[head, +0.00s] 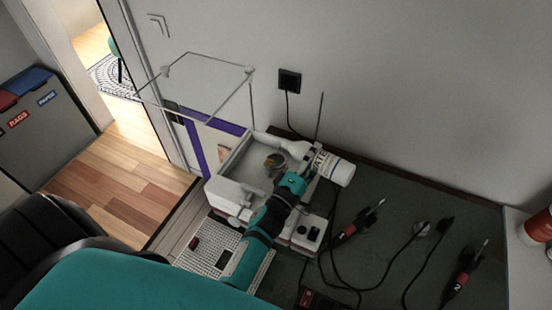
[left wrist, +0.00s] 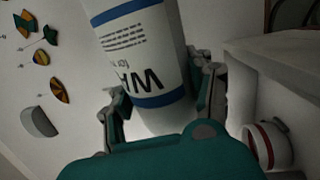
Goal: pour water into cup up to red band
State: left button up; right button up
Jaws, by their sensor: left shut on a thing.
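My left gripper (head: 308,174) is shut on a white water bottle (head: 336,169) with blue bands and dark lettering. The bottle is tipped well over, its neck pointing left over a white open-topped box. In the left wrist view the gripper (left wrist: 157,88) has a finger on each side of the bottle (left wrist: 140,50); the neck is out of that view. A white cup with a red band (left wrist: 268,146) shows to the right of the gripper there. A small round vessel (head: 275,160) sits in the box near the bottle's neck; its band and water level cannot be made out. My right gripper is not in view.
The white box (head: 226,192) stands at the bench's left end, below a thin wire frame (head: 205,55). Cables and red-handled tools (head: 358,222) lie on the dark bench right of my arm. A red and white container (head: 537,228) is at the far right.

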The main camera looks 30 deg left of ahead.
pick_arm(q)
jog(key=shift+d, duration=0.2)
jog(key=shift+d+r, duration=0.1)
jog(key=shift+d, duration=0.05)
jog(key=shift+d+n, duration=0.3)
jog(key=shift+a+m+b, duration=0.15)
jog(key=shift+m+b, duration=0.8)
jog(key=shift+m, duration=0.05)
jog(key=shift+r+m+h, duration=0.3)
jog(key=shift+r+m, duration=0.1)
jog(key=shift+m, duration=0.3)
jog(key=shift+a+r+m, duration=0.25)
jog(key=shift+r+m, duration=0.05)
jog(key=shift+m, duration=0.2)
jog(key=shift+a+r, duration=0.1)
jog(key=shift+r, duration=0.05)
